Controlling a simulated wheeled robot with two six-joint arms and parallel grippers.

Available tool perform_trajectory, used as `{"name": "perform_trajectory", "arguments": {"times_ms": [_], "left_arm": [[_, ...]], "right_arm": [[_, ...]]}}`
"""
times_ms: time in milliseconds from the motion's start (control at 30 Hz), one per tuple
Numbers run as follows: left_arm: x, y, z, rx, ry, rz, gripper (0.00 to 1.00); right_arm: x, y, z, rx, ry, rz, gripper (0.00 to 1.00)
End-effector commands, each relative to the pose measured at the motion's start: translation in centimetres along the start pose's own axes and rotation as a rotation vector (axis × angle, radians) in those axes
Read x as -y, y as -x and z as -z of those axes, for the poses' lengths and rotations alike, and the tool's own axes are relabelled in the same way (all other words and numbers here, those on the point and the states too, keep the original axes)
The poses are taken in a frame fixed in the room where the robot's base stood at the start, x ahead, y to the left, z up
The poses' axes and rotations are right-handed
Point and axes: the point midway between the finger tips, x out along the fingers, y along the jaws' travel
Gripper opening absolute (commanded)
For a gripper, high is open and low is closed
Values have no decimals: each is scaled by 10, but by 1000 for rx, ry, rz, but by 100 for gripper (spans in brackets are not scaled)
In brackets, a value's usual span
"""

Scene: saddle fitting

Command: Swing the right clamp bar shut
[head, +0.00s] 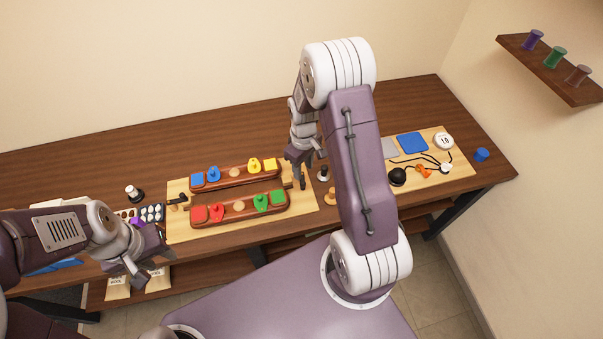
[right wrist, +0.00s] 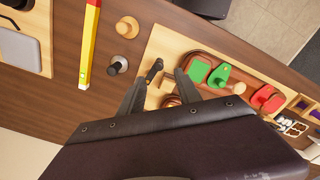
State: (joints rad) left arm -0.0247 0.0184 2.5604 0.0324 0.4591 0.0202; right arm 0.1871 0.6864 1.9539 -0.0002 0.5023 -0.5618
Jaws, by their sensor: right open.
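The right clamp (right wrist: 153,72), a small dark bar with a rounded end, sits at the right end of the light wooden board (head: 310,202). My right gripper (head: 297,183) is over that end of the board. In the right wrist view its two fingers (right wrist: 158,92) are spread, with the clamp bar between or just beyond their tips. I cannot tell whether they touch it. In the head view the gripper hides most of the clamp. Two brown rails (head: 240,209) with coloured blocks lie on the board. My left gripper (head: 136,270) is at the lower left; its jaws are unclear.
A dark clamp handle (head: 177,198) is at the board's left end. A dark-topped peg (right wrist: 118,65), a wooden peg (right wrist: 127,27) and a yellow-red stick (right wrist: 90,45) stand or lie beside the board. A second board (head: 458,175) holds a blue pad, wires and a dial.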

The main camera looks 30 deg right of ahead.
Motion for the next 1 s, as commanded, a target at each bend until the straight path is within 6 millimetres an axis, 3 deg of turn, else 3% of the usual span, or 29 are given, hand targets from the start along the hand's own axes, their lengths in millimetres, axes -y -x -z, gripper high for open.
{"name": "perform_trajectory", "arguments": {"times_ms": [167, 500, 667, 900, 1000], "left_arm": [[0, 4, 0, 0, 0, 0, 36], [0, 22, 2, 0, 0, 0, 36], [0, 24, 3, 0, 0, 0, 36], [0, 23, 2, 0, 0, 0, 36], [0, 23, 2, 0, 0, 0, 36]], "right_arm": [[1, -14, -1, 4, 0, 2, 40], [1, -78, 0, 2, 0, 1, 40], [0, -91, 0, -1, 0, 0, 40], [0, -92, 0, -1, 0, -1, 40], [0, -92, 0, -1, 0, -1, 12]]}}
